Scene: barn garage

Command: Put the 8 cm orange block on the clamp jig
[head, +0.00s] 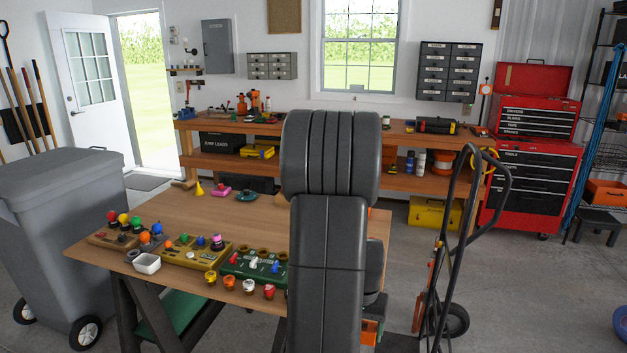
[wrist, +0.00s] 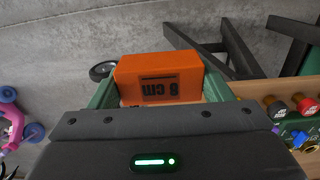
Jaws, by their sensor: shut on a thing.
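The orange block (wrist: 158,72), marked "8 cm", is in the wrist view. It sits between the green fingers of my gripper (wrist: 161,92), which is shut on it. Its label is upside down in that view. I cannot make out for sure which thing is the clamp jig.
A grey bin (head: 50,210) stands left, a hand truck (head: 455,215) right. The workbench (head: 410,135) is behind. Bare floor shows between.

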